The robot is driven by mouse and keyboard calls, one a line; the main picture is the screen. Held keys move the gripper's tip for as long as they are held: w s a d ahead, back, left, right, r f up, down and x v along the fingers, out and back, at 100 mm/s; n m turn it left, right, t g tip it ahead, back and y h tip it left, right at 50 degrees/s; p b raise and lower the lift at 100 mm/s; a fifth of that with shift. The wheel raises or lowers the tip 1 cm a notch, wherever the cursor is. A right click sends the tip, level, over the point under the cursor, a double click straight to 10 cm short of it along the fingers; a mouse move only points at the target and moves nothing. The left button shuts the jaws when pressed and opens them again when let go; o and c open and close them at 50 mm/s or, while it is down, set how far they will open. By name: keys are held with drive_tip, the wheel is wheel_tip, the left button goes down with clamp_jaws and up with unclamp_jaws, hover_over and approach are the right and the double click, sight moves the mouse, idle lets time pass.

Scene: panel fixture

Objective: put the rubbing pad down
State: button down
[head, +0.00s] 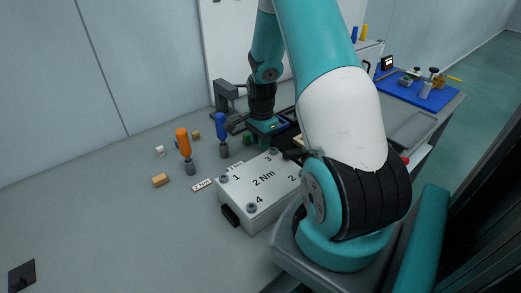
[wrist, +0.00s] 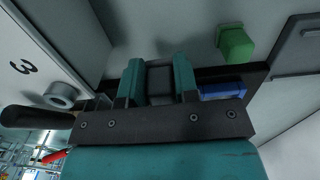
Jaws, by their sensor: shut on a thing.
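My gripper (wrist: 158,82) is shut on a grey block, taken to be the rubbing pad (wrist: 160,84), which sits between its two teal fingers in the wrist view. In the head view my gripper (head: 262,136) is low over the bench, just behind the white panel box. The pad cannot be made out there, and whether it touches the surface beneath is unclear.
The white panel box (head: 258,187) marked 2 Nm stands close in front. A green block (wrist: 235,45) and a blue piece (wrist: 222,88) lie near my gripper. Blue (head: 222,130) and orange (head: 184,143) screwdrivers stand to the left. The bench's left part is mostly clear.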

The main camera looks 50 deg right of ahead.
drive_tip(key=shift+f, duration=2)
drive_tip(key=shift+f, duration=0.15)
drive_tip(key=c, duration=0.9)
unclamp_jaws()
drive_tip(key=shift+o, duration=0.2)
